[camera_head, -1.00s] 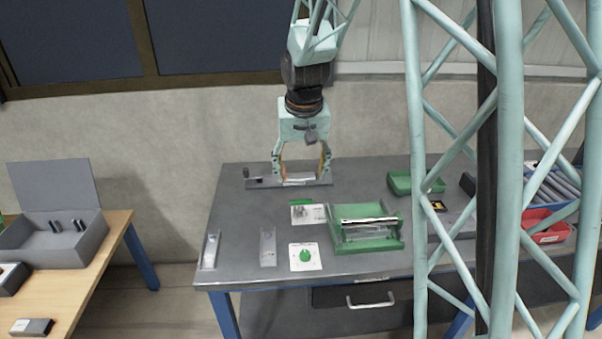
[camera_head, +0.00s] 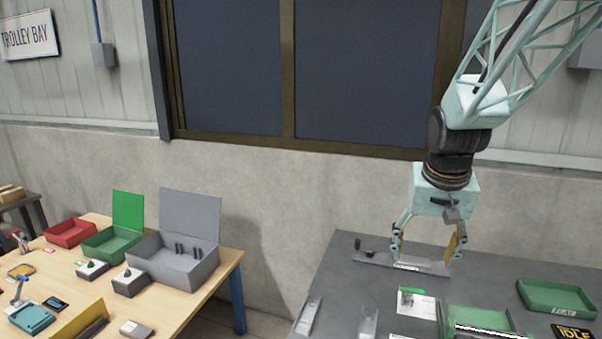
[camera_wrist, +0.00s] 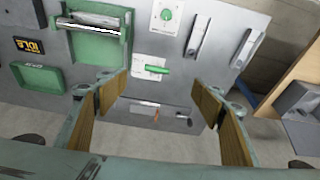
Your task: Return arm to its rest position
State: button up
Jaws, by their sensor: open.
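My gripper (camera_head: 428,248) hangs from my arm over the back edge of the grey table (camera_head: 342,290), with its jaws pointing down. Its two fingers are spread wide and nothing is between them. In the wrist view the open fingers (camera_wrist: 163,98) frame the table's back edge and a grey strip on it. In the head view this long grey strip (camera_head: 378,259) with a small dark knob lies just below the fingertips. I cannot tell whether the fingers touch it.
A green fixture with a shiny roller (camera_wrist: 95,28), a green tray (camera_head: 556,298), a card with a green piece (camera_head: 418,304) and narrow grey holders (camera_head: 308,316) stand on the table. A wooden table (camera_head: 225,272) at left carries red, green and grey boxes. A wall stands behind.

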jog(key=s+a+r+n, duration=0.1)
jog(key=s+a+r, duration=0.3)
jog(key=s, duration=0.5)
jog(key=s+a+r+n, duration=0.1)
jog(key=s+r, duration=0.5)
jog(key=s, duration=0.3)
jog(key=s+a, duration=0.1)
jog(key=s, duration=0.8)
jog(key=s+a+r+n+t, duration=0.1)
jog(key=s+a, duration=0.1)
jog(key=s, duration=0.7)
jog(key=shift+s+a+r+y, duration=0.2)
jog(key=shift+a+y, duration=0.1)
jog(key=shift+y, duration=0.1)
